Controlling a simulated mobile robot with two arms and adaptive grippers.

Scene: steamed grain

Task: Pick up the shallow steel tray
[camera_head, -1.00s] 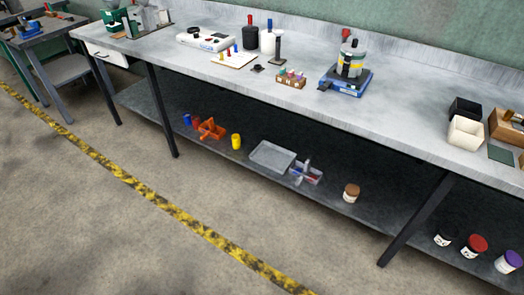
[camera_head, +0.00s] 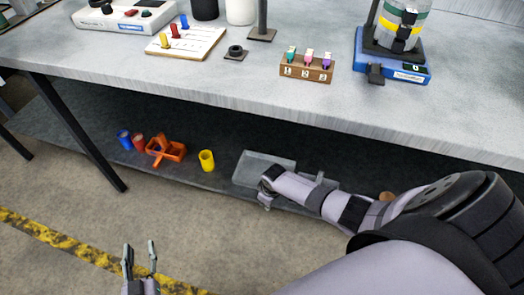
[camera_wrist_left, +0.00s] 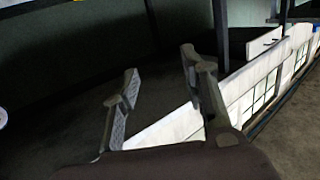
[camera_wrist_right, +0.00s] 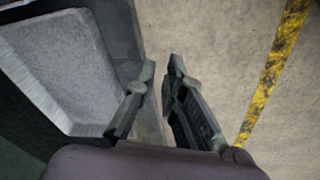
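The shallow steel tray (camera_head: 250,168) lies on the lower shelf under the bench, right of the yellow cup. My right forearm and gripper cover part of its front right side. My right gripper (camera_head: 265,204) is at the tray's front edge, pointing down. In the right wrist view the tray (camera_wrist_right: 75,75) lies left of my right gripper (camera_wrist_right: 162,66). Its fingers are a little apart, with nothing between them, over the shelf edge and floor. My left gripper (camera_head: 140,246) is open and empty above the floor, well left of the tray; it also shows open in the left wrist view (camera_wrist_left: 160,65).
On the lower shelf (camera_head: 75,140) stand a blue cup (camera_head: 124,139), a red cup (camera_head: 139,141), an orange caddy (camera_head: 165,149) and a yellow cup (camera_head: 207,160). The bench top (camera_head: 215,85) overhangs the shelf. A dark table leg (camera_head: 80,135) stands left.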

